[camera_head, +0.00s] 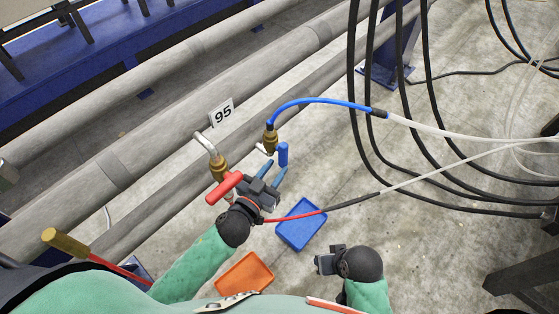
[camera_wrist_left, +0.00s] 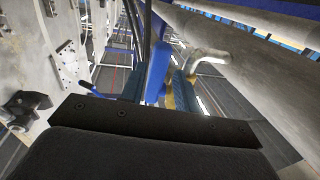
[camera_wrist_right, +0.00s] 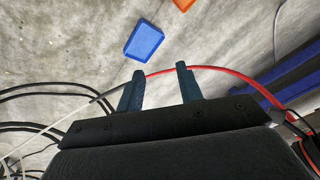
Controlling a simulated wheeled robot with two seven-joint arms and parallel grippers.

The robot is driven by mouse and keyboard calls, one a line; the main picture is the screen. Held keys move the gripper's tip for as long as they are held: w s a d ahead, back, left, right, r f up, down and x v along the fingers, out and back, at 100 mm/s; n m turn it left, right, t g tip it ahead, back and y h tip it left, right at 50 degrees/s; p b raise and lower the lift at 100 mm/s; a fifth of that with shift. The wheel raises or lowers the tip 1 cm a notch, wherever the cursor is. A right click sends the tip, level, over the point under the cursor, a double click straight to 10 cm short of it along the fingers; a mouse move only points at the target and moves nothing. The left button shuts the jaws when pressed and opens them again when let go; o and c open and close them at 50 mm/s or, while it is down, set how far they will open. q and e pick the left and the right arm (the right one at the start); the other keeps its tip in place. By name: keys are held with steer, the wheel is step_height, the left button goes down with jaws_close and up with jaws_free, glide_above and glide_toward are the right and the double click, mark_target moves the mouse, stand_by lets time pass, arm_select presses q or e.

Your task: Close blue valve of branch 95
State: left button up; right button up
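The 95 sign (camera_head: 222,112) is on the pipe. Right of it, a brass valve fitting (camera_head: 270,139) carries a blue hose and a blue valve handle (camera_head: 283,154). My left gripper (camera_head: 270,172) is just below the blue handle, fingers pointing at it. In the left wrist view the blue handle (camera_wrist_left: 158,72) shows between the two fingers, which look spread apart; contact cannot be told. A red valve handle (camera_head: 224,187) lies just left of the left gripper. My right gripper (camera_head: 319,263) is low, away from the valves, and open and empty in the right wrist view (camera_wrist_right: 158,80).
The blue hose (camera_head: 320,101) and red hose (camera_head: 310,216) run right into white hoses. Black cables (camera_head: 360,100) hang at the right. A blue tray (camera_head: 301,225) and an orange tray (camera_head: 245,274) lie on the floor. Large grey pipes (camera_head: 150,130) cross the left.

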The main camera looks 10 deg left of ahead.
mark_target(281, 163)
arm_select(q)
steer(key=shift+x, duration=1.55)
jaws_close()
